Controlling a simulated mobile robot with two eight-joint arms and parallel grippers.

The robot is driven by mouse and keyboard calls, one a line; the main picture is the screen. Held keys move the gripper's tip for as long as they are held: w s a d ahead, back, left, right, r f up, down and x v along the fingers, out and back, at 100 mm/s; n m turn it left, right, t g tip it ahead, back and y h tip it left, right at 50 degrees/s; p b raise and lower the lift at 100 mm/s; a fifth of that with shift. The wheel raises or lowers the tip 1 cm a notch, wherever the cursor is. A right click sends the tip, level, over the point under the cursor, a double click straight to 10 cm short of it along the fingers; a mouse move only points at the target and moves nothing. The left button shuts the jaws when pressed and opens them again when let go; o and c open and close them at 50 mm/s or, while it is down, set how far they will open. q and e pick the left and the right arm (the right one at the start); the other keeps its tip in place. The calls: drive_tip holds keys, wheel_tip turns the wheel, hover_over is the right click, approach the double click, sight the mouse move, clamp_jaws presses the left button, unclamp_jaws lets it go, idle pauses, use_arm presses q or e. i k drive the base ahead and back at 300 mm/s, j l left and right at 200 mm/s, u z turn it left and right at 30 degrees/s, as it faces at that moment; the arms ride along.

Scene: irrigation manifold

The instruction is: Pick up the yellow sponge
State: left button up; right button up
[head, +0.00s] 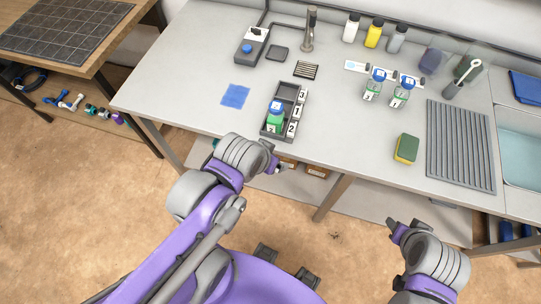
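The yellow sponge (406,148) has a green layer on one side. It lies on the grey worktop near its front edge, just left of the ribbed drain mat. My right gripper (393,230) is in front of and below the sponge in the picture, apart from it; its fingers are too small and turned to show how far apart they are. My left gripper (279,168) is near the front edge of the worktop, below the dark compartment tray, far left of the sponge. Its fingertips are small and I cannot tell their opening.
The grey ribbed mat (460,147) lies right of the sponge, with a sink (520,150) beyond. Two blue-capped bottles (400,95) stand behind it. The dark tray (272,127) holds a green bottle and numbered blocks. A blue cloth (235,95) lies left. Worktop left of the sponge is clear.

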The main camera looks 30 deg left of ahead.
sight(407, 150)
drive_tip(key=z, duration=1.25)
drive_tip(key=i+l+u, duration=0.1)
drive_tip(key=l+u, duration=0.25)
drive_tip(key=i+l+u, duration=0.1)
drive_tip(key=u, duration=0.25)
drive_tip(key=l+u, duration=0.55)
drive_tip(key=l, duration=1.3)
